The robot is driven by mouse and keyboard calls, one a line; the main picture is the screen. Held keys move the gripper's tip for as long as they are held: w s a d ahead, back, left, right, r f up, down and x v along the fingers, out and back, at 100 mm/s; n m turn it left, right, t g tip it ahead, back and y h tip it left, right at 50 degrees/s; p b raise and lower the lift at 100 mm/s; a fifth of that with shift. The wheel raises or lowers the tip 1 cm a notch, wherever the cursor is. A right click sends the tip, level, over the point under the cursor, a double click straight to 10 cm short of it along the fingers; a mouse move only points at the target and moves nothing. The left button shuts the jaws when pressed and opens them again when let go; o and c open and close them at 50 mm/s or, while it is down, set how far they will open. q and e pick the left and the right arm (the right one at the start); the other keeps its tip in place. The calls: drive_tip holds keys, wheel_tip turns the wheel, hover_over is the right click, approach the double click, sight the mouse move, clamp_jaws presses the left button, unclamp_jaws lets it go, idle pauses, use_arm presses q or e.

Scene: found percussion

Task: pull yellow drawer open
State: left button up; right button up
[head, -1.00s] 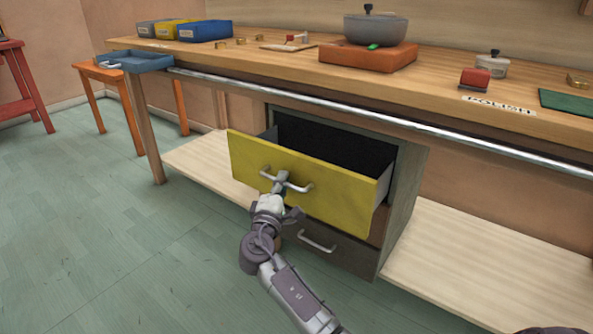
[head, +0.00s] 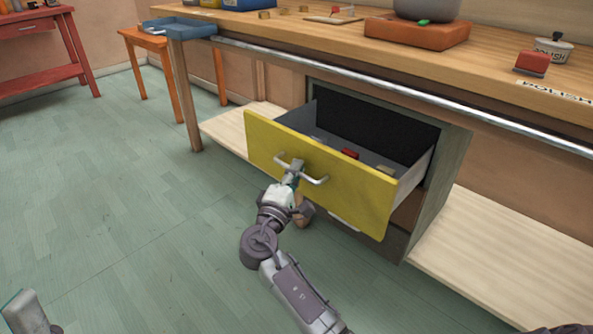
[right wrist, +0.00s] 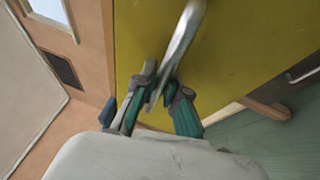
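The yellow drawer (head: 330,185) sticks out of the grey cabinet under the workbench, well open, with its inside showing. Its silvery bar handle (head: 313,180) is on the front. My right gripper (head: 295,172) is at the handle. In the right wrist view, the gripper's teal-padded fingers (right wrist: 160,97) are closed around the handle (right wrist: 183,35), which runs between them in front of the yellow front (right wrist: 240,60). A grey and teal part that looks like my left gripper (head: 28,312) shows at the bottom left corner, cut off, so its fingers cannot be read.
A red block (head: 349,153) and other small items lie in the drawer. A metal rail (head: 400,91) runs along the workbench front. Pale low shelves (head: 510,255) flank the cabinet. An orange stool (head: 140,42) and red table (head: 40,75) stand left. The green floor before the drawer is clear.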

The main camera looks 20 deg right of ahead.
drive_tip(key=o, duration=0.5)
drive_tip(key=v, duration=1.2)
